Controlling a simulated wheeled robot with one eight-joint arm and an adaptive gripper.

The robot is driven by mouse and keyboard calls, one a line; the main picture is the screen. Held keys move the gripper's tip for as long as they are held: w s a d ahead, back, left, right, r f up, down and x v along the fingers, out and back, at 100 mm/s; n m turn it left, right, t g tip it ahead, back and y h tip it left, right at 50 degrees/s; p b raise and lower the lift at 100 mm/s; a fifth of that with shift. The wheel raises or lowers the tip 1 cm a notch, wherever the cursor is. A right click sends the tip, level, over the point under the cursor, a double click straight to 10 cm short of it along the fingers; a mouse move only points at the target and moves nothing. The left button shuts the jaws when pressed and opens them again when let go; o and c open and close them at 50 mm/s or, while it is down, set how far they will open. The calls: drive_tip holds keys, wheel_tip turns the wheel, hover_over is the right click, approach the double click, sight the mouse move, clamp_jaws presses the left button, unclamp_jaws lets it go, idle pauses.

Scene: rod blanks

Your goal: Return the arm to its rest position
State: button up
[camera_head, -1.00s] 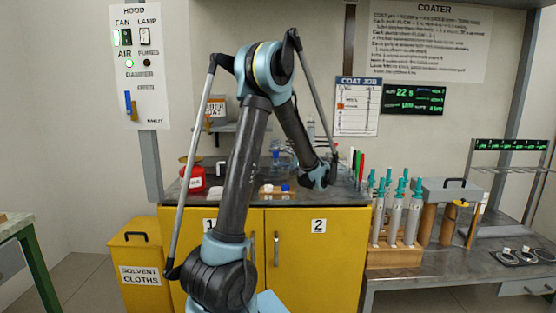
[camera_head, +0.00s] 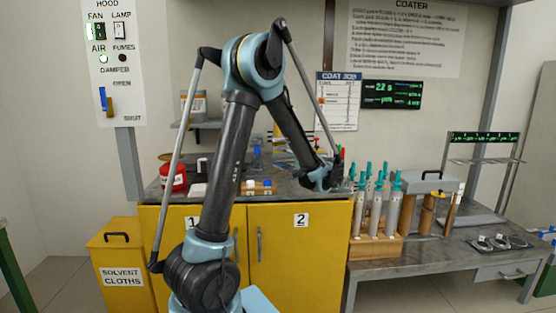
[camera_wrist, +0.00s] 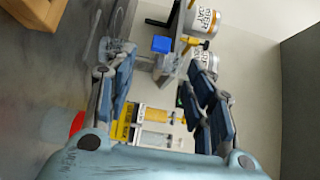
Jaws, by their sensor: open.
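My arm rises in front of the yellow cabinet in the head view, bent over at the top. My gripper (camera_head: 333,176) hangs at the arm's end, over the right edge of the cabinet's grey top. In the wrist view my gripper (camera_wrist: 160,98) has its two blue-grey finger pairs spread wide apart. Nothing is held between them. Through the gap I see a blue-capped bottle (camera_wrist: 162,44) and white cans with lettering (camera_wrist: 205,17), apart from the fingers.
Syringe-like tubes with teal tops stand in a wooden rack (camera_head: 375,247), close right of my gripper. A red container (camera_head: 173,178) stands on the cabinet top (camera_head: 285,188). A yellow solvent-cloths bin (camera_head: 120,270) stands at left. A grey bench (camera_head: 450,255) extends right.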

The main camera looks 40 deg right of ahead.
idle(0.3)
drive_tip(key=w+a+n+g+y, duration=0.1)
drive_tip(key=w+a+g, duration=0.1)
drive_tip(key=a, duration=0.6)
drive_tip(key=w+a+f+n+g+y, duration=0.1)
drive_tip(key=w+a+g, duration=0.1)
drive_tip(key=a, duration=0.6)
drive_tip(key=w+a+f+n+g, duration=0.1)
drive_tip(key=w+a+n+g, duration=0.1)
drive_tip(key=a, duration=0.7)
drive_tip(key=shift+w+a+g+y, duration=0.1)
drive_tip(key=shift+w+g+y, duration=0.35)
drive_tip(key=shift+w, duration=0.55)
drive_tip(key=s+a+f+n+g+h, duration=0.1)
drive_tip(key=s+a+f+n+g, duration=0.1)
drive_tip(key=s+a, duration=0.35)
drive_tip(key=s+a+f+n+g+h, duration=0.1)
drive_tip(key=s+a+f+n+g, duration=0.15)
drive_tip(key=a, duration=0.65)
drive_tip(key=s+a+f+n+g, duration=0.2)
drive_tip(key=s+a+f, duration=0.15)
drive_tip(key=a, duration=0.35)
drive_tip(key=s+a+f+n+g+h, duration=0.1)
drive_tip(key=s+f+n+h, duration=0.4)
drive_tip(key=s, duration=0.7)
drive_tip(key=shift+s+a+f+g, duration=0.25)
drive_tip(key=shift+s+f+g, duration=0.2)
drive_tip(key=shift+f, duration=0.5)
